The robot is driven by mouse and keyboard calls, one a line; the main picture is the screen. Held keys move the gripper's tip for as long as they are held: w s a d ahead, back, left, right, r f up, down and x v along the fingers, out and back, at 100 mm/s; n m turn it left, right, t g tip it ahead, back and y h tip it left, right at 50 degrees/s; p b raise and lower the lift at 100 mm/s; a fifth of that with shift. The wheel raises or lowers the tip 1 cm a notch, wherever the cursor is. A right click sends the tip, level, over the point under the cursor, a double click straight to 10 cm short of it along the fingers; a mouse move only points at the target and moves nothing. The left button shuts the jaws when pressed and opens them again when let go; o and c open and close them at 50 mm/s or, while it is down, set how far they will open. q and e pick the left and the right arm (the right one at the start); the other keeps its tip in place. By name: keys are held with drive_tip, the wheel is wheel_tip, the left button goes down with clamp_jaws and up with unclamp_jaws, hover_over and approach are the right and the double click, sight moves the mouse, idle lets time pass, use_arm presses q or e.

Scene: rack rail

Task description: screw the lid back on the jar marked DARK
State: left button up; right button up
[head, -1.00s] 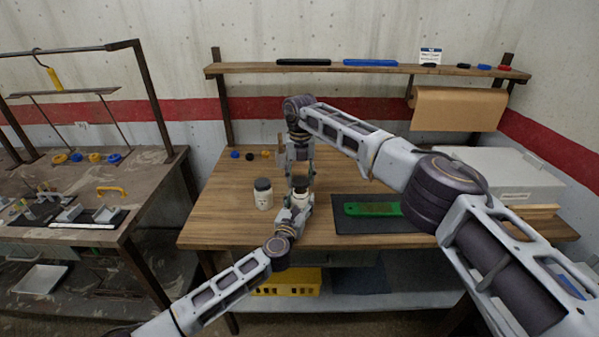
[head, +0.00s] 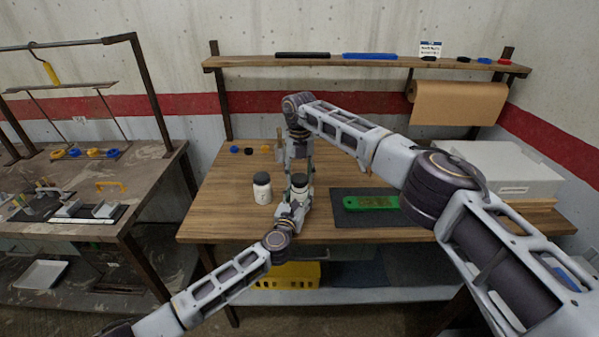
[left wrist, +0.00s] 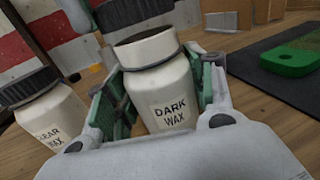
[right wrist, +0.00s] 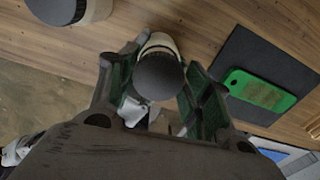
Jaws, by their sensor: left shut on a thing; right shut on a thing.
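The white jar labelled DARK WAX (left wrist: 172,105) stands upright between the fingers of my left gripper (left wrist: 165,100), which is shut on it. Its mouth is open. The dark lid (right wrist: 158,75) is between the fingers of my right gripper (right wrist: 160,85), which is shut on it. In the left wrist view the lid (left wrist: 135,12) hangs above the jar's mouth, with a visible gap, and is cut off by the top edge. In the head view both grippers meet over the table, left (head: 291,212) below and right (head: 299,178) above, partly hiding the jar.
A second white jar (head: 262,190), with a dark lid on, stands just left of my grippers; its label is partly cut off in the left wrist view (left wrist: 45,115). A green board (head: 370,202) lies on a dark mat (head: 350,224) to the right. The table's front edge is close.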

sight(300, 196)
drive_tip(key=shift+f, duration=0.45)
drive_tip(key=shift+f, duration=0.5)
idle(0.9)
drive_tip(key=shift+m, duration=0.3)
drive_tip(key=m, duration=0.5)
drive_tip(key=shift+d, duration=0.15)
drive_tip(key=m, duration=0.6)
drive_tip(key=shift+s+d+m, duration=0.1)
drive_tip(key=shift+m, duration=0.2)
drive_tip(key=m, duration=0.7)
drive_tip(key=shift+s, duration=0.15)
drive_tip(key=m, duration=0.6)
drive_tip(key=shift+s+m, duration=0.15)
drive_tip(key=shift+m, duration=0.25)
